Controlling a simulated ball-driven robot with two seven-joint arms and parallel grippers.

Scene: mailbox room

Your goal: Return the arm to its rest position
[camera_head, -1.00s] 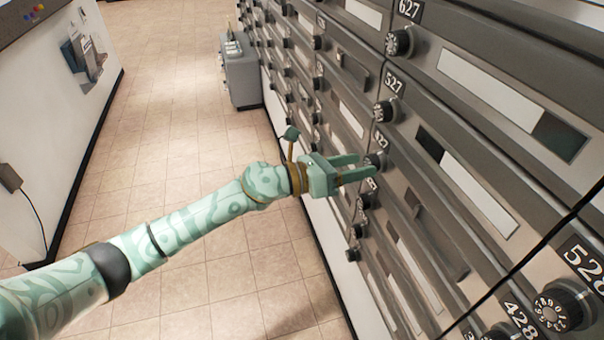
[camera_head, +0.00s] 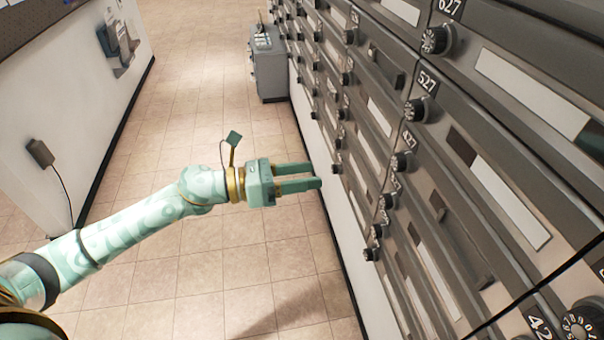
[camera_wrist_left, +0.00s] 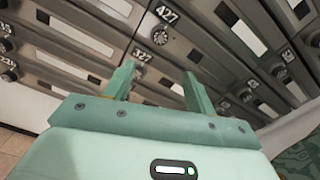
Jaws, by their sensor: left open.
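My left arm comes in from the left in the head view, pale green with swirl patterns. Its gripper (camera_head: 318,176) points right, toward the mailbox wall, and is apart from it. The two fingers are spread with nothing between them. In the left wrist view the open fingers (camera_wrist_left: 158,88) stand in front of the mailboxes, near the 427 and 327 dials. My right gripper is not in either view.
The bank of numbered mailboxes (camera_head: 497,190) with round dials fills the right side. A grey box-like unit (camera_head: 268,75) stands at its far end. A white wall (camera_head: 60,130) with a wall box (camera_head: 40,152) is on the left. Tiled floor (camera_head: 190,110) lies clear between.

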